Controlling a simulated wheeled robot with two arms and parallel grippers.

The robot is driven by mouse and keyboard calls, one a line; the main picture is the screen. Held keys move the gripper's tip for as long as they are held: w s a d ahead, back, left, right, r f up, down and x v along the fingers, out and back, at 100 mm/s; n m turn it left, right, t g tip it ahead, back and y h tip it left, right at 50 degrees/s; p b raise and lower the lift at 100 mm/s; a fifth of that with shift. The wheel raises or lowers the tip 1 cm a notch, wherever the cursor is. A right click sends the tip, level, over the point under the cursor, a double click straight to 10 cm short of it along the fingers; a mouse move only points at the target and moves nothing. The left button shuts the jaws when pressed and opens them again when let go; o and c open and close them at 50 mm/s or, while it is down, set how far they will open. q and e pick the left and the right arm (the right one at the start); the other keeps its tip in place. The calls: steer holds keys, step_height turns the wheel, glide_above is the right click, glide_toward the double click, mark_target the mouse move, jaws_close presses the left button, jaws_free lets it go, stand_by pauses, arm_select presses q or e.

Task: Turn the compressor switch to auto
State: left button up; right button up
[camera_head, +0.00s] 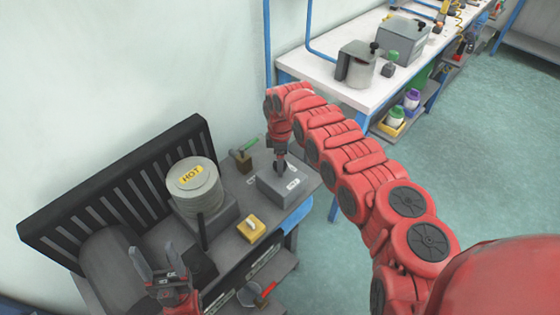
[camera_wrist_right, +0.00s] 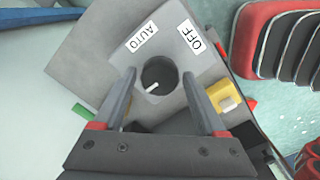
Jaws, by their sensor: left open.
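The compressor switch is a round dark knob (camera_wrist_right: 160,75) on a grey box (camera_head: 290,186), with AUTO (camera_wrist_right: 141,37) and OFF (camera_wrist_right: 192,33) labels. A short white mark shows on the knob's lower left in the right wrist view; I cannot tell which label it is set to. My right gripper (camera_wrist_right: 159,73) is open, with one finger on each side of the knob and small gaps visible. In the head view it (camera_head: 281,160) points down over the box. My left gripper (camera_head: 155,256) is open and empty at the lower left.
A cylinder marked HOT (camera_head: 193,187) stands left of the switch box. A yellow block with a white switch (camera_head: 251,229) sits in front. A black slatted panel (camera_head: 115,195) borders the bench. A white table (camera_head: 315,71) stands beyond.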

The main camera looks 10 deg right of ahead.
steer(key=c, duration=1)
steer(key=shift+c, duration=0.2)
steer(key=m+p, duration=0.1)
steer(key=m, duration=0.4)
steer(key=shift+r+m+p, duration=0.15)
steer(key=shift+m+p, duration=0.15)
steer(key=m, duration=0.4)
steer(key=shift+m+p, duration=0.3)
steer(key=shift+p, duration=0.1)
steer(key=m, duration=0.3)
steer(key=shift+m, duration=0.3)
steer(key=shift+w+m+b, duration=0.1)
steer(key=shift+m+b, duration=0.2)
steer(key=shift+m, duration=1.8)
